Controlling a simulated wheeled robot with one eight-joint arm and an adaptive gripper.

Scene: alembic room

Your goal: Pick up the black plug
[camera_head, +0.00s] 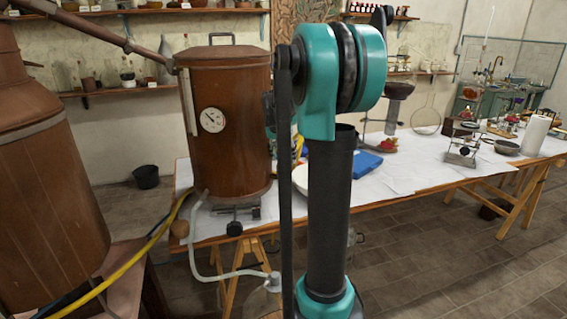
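I cannot make out a black plug for certain. A small round black object (235,228) shows at the table's front edge, below the copper vessel; whether it is the plug or a knob on the vessel's stand I cannot tell. My teal and dark grey arm stands upright in the middle of the view and hides part of the table behind it. My gripper's fingers do not show.
The copper vessel (228,140) with a gauge stands on the long white-covered table (415,172). A blue item (366,164), bowl (507,147) and paper roll (535,134) lie farther right. A larger copper still (50,200) and yellow hose (130,262) are at left.

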